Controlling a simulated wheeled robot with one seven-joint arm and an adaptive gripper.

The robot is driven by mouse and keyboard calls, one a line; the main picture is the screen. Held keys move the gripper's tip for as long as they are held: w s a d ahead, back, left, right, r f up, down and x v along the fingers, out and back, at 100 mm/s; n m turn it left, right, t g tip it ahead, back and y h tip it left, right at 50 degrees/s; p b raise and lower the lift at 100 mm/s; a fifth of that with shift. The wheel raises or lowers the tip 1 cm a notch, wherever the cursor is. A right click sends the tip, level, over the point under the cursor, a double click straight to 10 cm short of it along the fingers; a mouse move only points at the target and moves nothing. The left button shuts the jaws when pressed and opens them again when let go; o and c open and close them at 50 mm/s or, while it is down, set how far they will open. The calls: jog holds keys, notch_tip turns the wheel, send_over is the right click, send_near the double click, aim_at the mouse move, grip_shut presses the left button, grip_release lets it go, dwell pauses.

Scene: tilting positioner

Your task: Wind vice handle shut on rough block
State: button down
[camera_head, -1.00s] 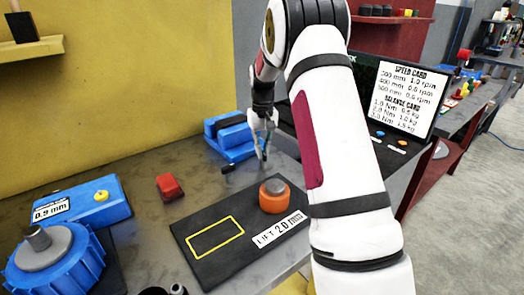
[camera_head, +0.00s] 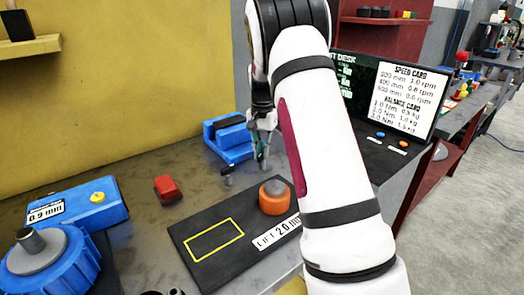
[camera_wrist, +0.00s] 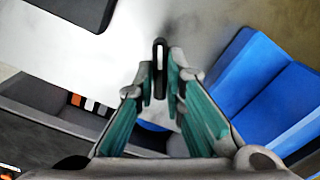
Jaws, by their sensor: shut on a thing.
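The blue vice (camera_head: 236,153) stands on the grey bench near the yellow wall, and its blue body shows at the right in the wrist view (camera_wrist: 285,95). A dark block (camera_head: 230,122) sits at the top of the vice; its contact with the jaws is unclear. My gripper (camera_head: 263,163) is at the vice's front right, fingers pointing down. In the wrist view its green-padded fingers (camera_wrist: 161,90) are shut on a narrow dark bar, the vice handle (camera_wrist: 160,55). A small dark piece (camera_head: 227,176) shows left of the fingers; its link to the handle is unclear.
A black mat (camera_head: 190,225) with a yellow outline and an orange, grey-topped knob (camera_head: 274,196) lies in front. A red block (camera_head: 167,189) is to the left. A screen (camera_head: 392,90) stands to the right. Bare bench lies between the red block and vice.

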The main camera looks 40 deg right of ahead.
aim_at(262, 152)
dwell(0.3)
jog(key=c, duration=1.7)
grip_release()
jog(key=shift+o, duration=0.2)
notch_tip(262, 152, up, 12)
jog(key=shift+o, duration=0.5)
